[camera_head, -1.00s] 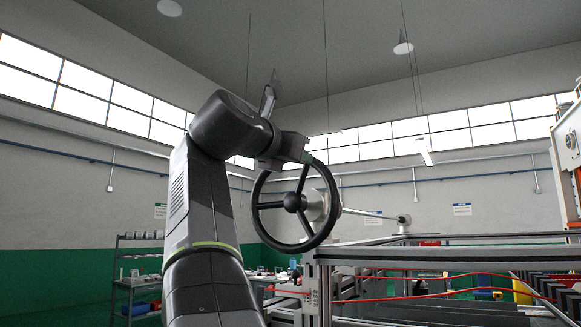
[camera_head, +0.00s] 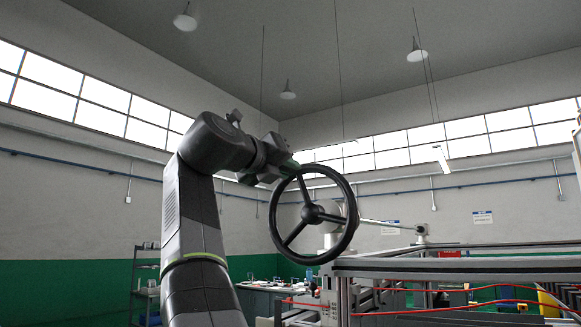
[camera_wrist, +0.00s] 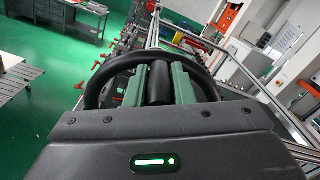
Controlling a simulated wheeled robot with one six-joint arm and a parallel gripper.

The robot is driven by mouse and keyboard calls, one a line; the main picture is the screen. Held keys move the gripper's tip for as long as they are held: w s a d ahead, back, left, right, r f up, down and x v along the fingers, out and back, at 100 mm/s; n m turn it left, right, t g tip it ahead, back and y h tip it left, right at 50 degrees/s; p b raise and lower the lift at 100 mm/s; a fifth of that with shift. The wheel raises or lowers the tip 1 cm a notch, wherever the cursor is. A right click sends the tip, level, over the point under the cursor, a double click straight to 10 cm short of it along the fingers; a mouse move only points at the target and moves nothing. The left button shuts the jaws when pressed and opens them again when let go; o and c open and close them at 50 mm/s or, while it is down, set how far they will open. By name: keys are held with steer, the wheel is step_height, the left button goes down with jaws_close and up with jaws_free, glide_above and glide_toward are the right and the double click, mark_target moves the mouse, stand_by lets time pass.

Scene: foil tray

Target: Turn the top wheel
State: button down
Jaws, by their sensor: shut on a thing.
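The top wheel (camera_head: 312,214) is a black three-spoke handwheel standing upright, right of my arm in the head view. A pale round mount shows behind its hub. One spoke points up and slightly left, one right, one down-left. My gripper (camera_head: 289,169) is at the upper left of the rim. In the wrist view, the green fingers of my gripper (camera_wrist: 159,80) are shut around a dark round part of the wheel, and the wheel's black rim (camera_wrist: 97,85) curves out on both sides. The exact contact is partly hidden in the head view.
A metal frame (camera_head: 440,262) with red cables stands right of and below the wheel. A shelf rack (camera_head: 146,285) stands at the left. A workbench (camera_wrist: 78,18) shows at the top left of the wrist view, with open green floor beside it.

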steer(key=shift+w+a+f, duration=0.2)
steer(key=shift+w+f, duration=0.05)
steer(key=shift+f, duration=0.05)
steer(key=c, duration=1.3)
jaws_free()
steer(key=shift+o, duration=0.2)
steer(key=shift+s+r, duration=0.1)
steer(key=v, duration=1.3)
steer(key=shift+s+a+b, duration=0.25)
steer(key=shift+s+b, duration=0.1)
steer(key=shift+b, duration=0.05)
